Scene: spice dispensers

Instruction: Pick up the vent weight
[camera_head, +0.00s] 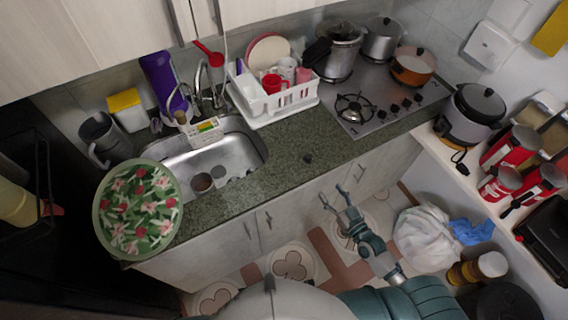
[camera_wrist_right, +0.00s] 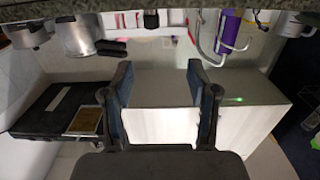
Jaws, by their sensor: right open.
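A small dark object that looks like the vent weight (camera_head: 307,157) sits on the green stone counter (camera_head: 285,165), near its front edge and right of the sink. In the right wrist view, a small dark piece at the top middle appears to be the same vent weight (camera_wrist_right: 151,19). My right gripper (camera_head: 334,196) is open and empty, in front of the cabinet doors and below the counter edge, apart from the weight. Its two spread fingers also show in the right wrist view (camera_wrist_right: 158,75). My left gripper is not in view.
A white dish rack (camera_head: 270,108) stands behind the weight. The sink (camera_head: 215,165) is to its left, the gas stove (camera_head: 375,110) with pots to its right. A flowered plate (camera_head: 138,210) lies at the counter's left end. The counter around the weight is clear.

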